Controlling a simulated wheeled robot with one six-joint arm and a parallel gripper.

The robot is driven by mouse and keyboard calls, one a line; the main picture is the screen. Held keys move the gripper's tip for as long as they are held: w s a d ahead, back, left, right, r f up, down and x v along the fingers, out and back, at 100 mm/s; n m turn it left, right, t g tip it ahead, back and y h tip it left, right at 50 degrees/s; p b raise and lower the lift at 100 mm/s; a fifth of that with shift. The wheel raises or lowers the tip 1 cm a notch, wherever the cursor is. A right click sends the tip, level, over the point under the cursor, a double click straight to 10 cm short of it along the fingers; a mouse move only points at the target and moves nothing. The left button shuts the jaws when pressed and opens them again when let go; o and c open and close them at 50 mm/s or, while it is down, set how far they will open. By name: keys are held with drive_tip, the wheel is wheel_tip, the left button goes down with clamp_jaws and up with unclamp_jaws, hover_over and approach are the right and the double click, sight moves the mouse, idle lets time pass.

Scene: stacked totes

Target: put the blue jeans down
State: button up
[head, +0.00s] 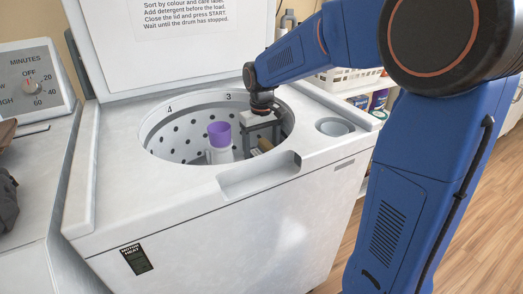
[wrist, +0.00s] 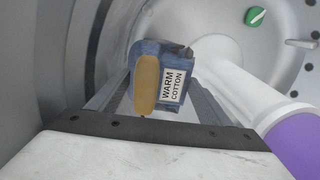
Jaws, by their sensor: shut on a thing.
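The blue jeans (wrist: 150,48) are a small folded bundle with a tan patch and a white label reading "WARM COTTON". My gripper (head: 262,135) is inside the open washer drum (head: 175,143), right of the central post. In the wrist view my gripper (wrist: 158,95) has a finger on each side of the jeans and is shut on them. In the head view mostly a tan bit shows by the fingers, and the rest is hidden. I cannot tell whether the jeans touch the drum floor.
A white post with a purple top (head: 219,134) stands in the drum close to my gripper. The drum rim and the raised lid (head: 170,50) surround the opening. A small green item (wrist: 256,16) shows in the drum. Dark cloth (head: 6,203) lies at the left.

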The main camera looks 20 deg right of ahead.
drive_tip(key=shift+f, duration=0.5)
drive_tip(key=o, duration=1.4)
wheel_tip(320, 180, up, 13)
drive_tip(key=shift+r, duration=0.1)
idle(0.3)
